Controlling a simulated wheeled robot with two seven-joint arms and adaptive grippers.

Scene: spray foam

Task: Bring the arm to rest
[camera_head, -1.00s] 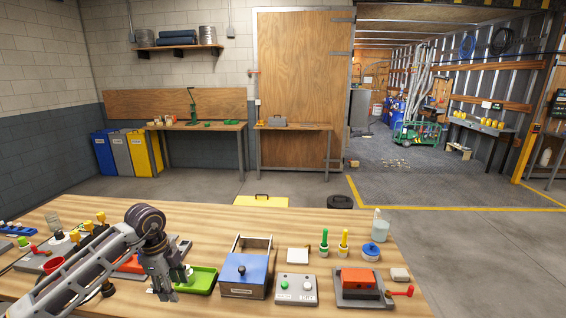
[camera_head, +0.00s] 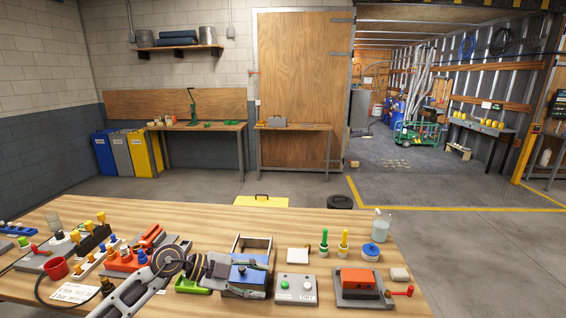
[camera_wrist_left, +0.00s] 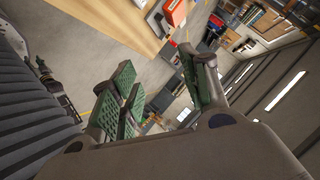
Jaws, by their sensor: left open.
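My left gripper (camera_head: 264,276) comes in from the lower left over the workbench (camera_head: 330,226). The right gripper is not in view.
A green tray (camera_head: 190,287) is partly hidden by my arm. A red cup (camera_head: 55,267) and several fittings crowd the left. Open floor lies behind the bench.

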